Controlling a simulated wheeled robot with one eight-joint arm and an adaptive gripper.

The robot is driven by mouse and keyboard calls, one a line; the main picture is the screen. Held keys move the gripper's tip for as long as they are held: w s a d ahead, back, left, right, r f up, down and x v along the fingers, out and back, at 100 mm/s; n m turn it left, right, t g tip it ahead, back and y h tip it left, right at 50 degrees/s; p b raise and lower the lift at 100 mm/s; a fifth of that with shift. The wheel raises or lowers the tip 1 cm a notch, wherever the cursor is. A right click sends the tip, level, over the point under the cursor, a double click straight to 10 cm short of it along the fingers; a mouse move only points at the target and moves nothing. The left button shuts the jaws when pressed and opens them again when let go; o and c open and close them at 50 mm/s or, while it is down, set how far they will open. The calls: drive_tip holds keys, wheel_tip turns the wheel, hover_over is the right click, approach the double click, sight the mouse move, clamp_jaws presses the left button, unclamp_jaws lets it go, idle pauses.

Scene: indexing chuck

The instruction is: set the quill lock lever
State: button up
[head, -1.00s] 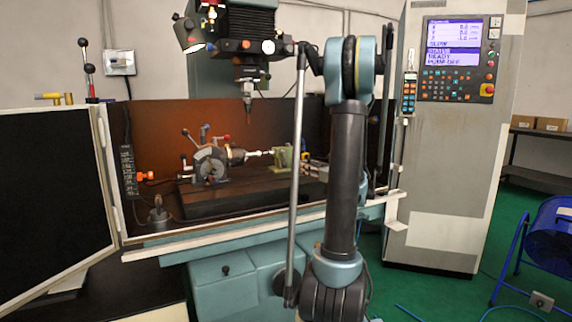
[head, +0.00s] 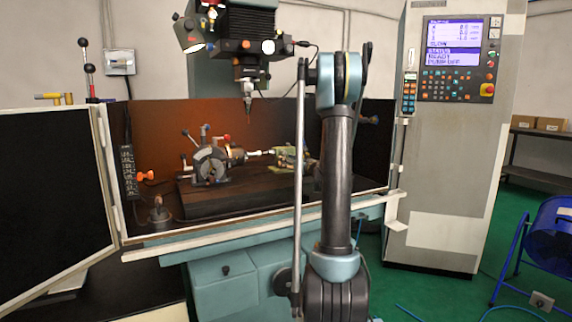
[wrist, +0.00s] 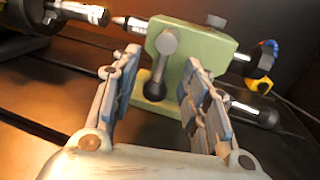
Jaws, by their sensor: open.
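The quill lock lever (wrist: 162,68) is in the wrist view, on the near face of the green tailstock (wrist: 198,45). It has a grey hub and arm and hangs down to a black knob. My gripper (wrist: 163,60) is open, with one finger to the left and one to the right of the lever in the picture. Whether either finger touches the lever I cannot tell. The tailstock also shows small in the head view (head: 286,153), partly behind my arm; the lever is not distinct there.
The indexing chuck (head: 210,163) stands left of the tailstock, with a workpiece (head: 258,153) between them. The spindle tool (head: 248,103) hangs above. A second black handle (wrist: 250,112) is right of my right finger. The bed (head: 240,197) in front is clear.

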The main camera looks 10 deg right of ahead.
drive_tip(key=shift+w+a, duration=0.35)
drive_tip(key=shift+w, duration=0.2)
clamp_jaws()
drive_tip(key=shift+a, duration=0.15)
